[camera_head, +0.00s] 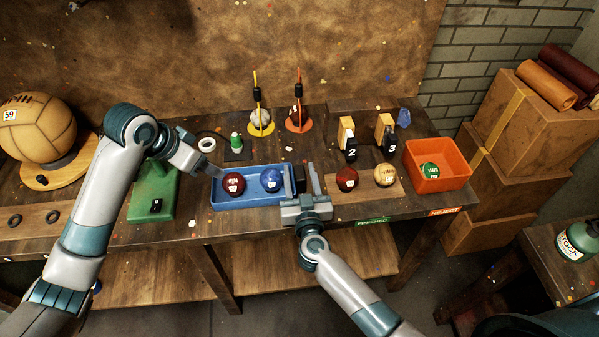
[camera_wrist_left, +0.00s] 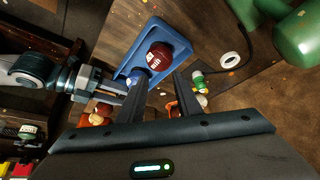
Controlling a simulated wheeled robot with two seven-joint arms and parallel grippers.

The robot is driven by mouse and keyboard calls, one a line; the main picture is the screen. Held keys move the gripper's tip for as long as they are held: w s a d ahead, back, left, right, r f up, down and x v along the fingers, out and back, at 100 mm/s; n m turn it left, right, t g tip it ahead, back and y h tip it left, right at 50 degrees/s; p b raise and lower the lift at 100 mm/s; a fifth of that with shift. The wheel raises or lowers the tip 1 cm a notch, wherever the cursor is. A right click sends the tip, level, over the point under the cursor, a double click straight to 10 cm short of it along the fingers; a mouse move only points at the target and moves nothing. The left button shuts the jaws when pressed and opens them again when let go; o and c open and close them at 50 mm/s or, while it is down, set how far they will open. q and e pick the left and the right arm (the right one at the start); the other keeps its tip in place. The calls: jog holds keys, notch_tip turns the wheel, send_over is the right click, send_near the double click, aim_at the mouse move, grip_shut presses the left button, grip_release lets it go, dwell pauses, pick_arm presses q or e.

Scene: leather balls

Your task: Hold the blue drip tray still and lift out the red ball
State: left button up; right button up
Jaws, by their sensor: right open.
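The blue drip tray (camera_head: 250,202) lies on the workbench with the red ball (camera_head: 233,183) in its left part and a blue ball (camera_head: 271,180) to the right of it. My left gripper (camera_head: 217,171) is above the tray's left end, close to the red ball. In the left wrist view its fingers (camera_wrist_left: 163,84) are apart with nothing gripped; the red ball (camera_wrist_left: 159,54) shows beyond them in the tray (camera_wrist_left: 176,33). My right gripper (camera_head: 302,178) is open at the tray's right end, its fingers straddling that end; contact is hard to tell.
A dark red ball (camera_head: 347,179) and a tan ball (camera_head: 385,175) sit right of my right gripper. An orange bin (camera_head: 437,182) holds a green ball (camera_head: 429,170). A white ring (camera_head: 206,144), a small green-topped bottle (camera_head: 236,141) and two stands (camera_head: 260,122) are behind the tray.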

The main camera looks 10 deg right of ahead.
aim_at(231, 178)
jog(key=shift+w, duration=0.2)
grip_shut()
pick_arm(q)
jog(key=o, duration=1)
jog(key=shift+d, duration=0.1)
jog(key=n, duration=0.2)
jog(key=d+n+y, duration=0.1)
jog(key=n, duration=0.1)
jog(key=n+y, duration=0.1)
jog(key=n, duration=0.1)
jog(key=shift+s+d+r, duration=0.15)
jog(key=shift+d+r, duration=0.2)
jog(key=shift+f, duration=0.1)
jog(key=shift+x, duration=3.35)
